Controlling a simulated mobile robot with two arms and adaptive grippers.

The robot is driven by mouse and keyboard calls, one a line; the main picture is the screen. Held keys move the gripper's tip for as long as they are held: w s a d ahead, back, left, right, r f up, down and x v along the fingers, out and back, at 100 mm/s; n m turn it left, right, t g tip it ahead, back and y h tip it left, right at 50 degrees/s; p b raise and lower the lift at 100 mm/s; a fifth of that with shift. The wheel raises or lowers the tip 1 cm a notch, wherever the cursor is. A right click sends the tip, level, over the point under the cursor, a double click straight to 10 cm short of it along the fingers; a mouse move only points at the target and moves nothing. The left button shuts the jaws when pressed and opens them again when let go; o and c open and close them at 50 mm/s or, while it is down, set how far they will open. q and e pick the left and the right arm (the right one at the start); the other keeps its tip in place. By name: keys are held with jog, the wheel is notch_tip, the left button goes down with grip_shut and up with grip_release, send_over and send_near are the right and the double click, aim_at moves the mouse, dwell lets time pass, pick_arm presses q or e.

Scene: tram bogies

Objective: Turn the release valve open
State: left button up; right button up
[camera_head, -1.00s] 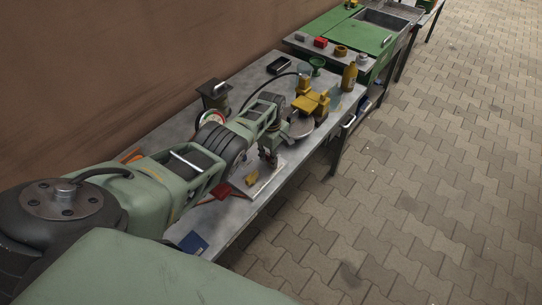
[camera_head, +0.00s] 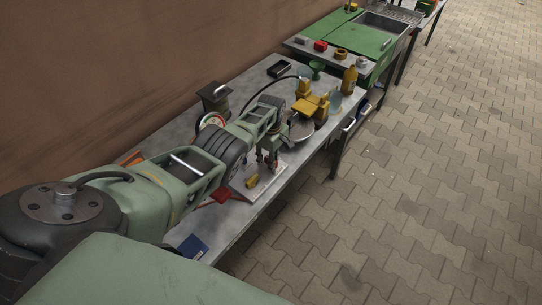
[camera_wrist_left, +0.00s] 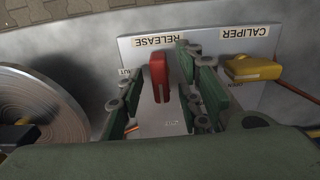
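In the left wrist view the release valve's red handle (camera_wrist_left: 158,76) stands on a pale plate (camera_wrist_left: 195,48) beside a label reading RELEASE. My left gripper (camera_wrist_left: 163,112) is open, with one finger on each side of the red handle; gaps show on both sides. In the head view my left gripper (camera_head: 268,162) points down over the plate (camera_head: 263,187) near the bench's front edge. A yellow handle (camera_wrist_left: 252,68) by the CALIPER label sits right of the red one in the wrist view. It also shows in the head view (camera_head: 252,182). My right gripper is in neither view.
A round metal disc (camera_wrist_left: 38,108) lies left of the gripper in the wrist view, and beyond it in the head view (camera_head: 299,129) with a yellow caliper (camera_head: 309,104) on it. A bottle (camera_head: 349,80) stands farther back. A blue item (camera_head: 192,246) lies at the near end.

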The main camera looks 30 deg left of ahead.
pick_arm(q)
jog(key=shift+r, duration=0.1)
notch_tip(320, 180, up, 12)
dwell(0.6)
dwell(0.4)
